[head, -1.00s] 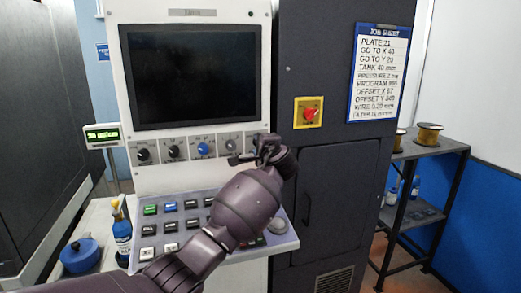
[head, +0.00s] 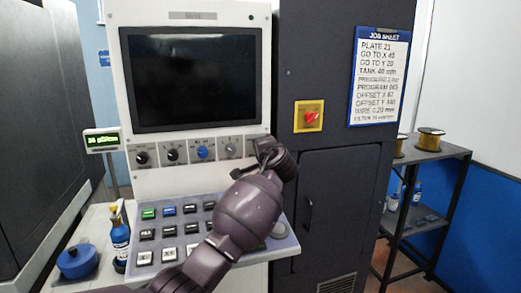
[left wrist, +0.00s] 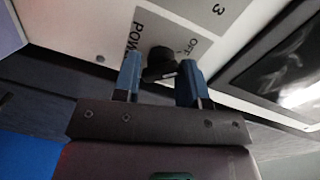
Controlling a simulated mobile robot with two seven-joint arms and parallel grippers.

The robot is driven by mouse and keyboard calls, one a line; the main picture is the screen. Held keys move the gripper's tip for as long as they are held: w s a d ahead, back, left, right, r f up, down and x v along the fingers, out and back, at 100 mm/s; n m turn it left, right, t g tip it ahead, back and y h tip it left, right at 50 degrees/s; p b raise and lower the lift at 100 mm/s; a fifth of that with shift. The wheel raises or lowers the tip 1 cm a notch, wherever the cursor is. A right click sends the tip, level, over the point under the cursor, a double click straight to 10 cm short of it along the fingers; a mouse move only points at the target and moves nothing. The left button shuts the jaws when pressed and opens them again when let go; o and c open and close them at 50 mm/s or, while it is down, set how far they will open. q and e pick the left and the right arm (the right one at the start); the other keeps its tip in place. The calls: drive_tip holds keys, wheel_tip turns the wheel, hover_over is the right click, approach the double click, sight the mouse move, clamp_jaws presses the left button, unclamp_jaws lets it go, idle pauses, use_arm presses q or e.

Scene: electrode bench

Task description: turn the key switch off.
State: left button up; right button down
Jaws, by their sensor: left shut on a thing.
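The key switch (left wrist: 160,61) is a dark round knob on the white panel in the left wrist view. The printed words POWER and OFF show around it. My left gripper (left wrist: 159,78) has its two blue fingers on either side of the key switch, shut on it. In the head view my left gripper (head: 264,150) is at the right end of the knob row below the screen. It hides the key switch there. I cannot tell exactly which way the key points. My right gripper is not in view.
A row of knobs, one a blue knob (head: 203,152), lies left of my gripper. The sloped button panel (head: 190,245) is below it. A red switch on a yellow plate (head: 308,115) is on the dark cabinet to the right. A blue bottle (head: 121,238) stands at left.

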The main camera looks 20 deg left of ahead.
use_arm(q)
drive_tip(key=o, duration=0.7)
drive_tip(key=shift+r, duration=0.1)
drive_tip(key=shift+o, duration=0.2)
drive_tip(key=v, duration=1)
drive_tip(key=shift+s+d, duration=0.25)
drive_tip(key=shift+s, duration=0.1)
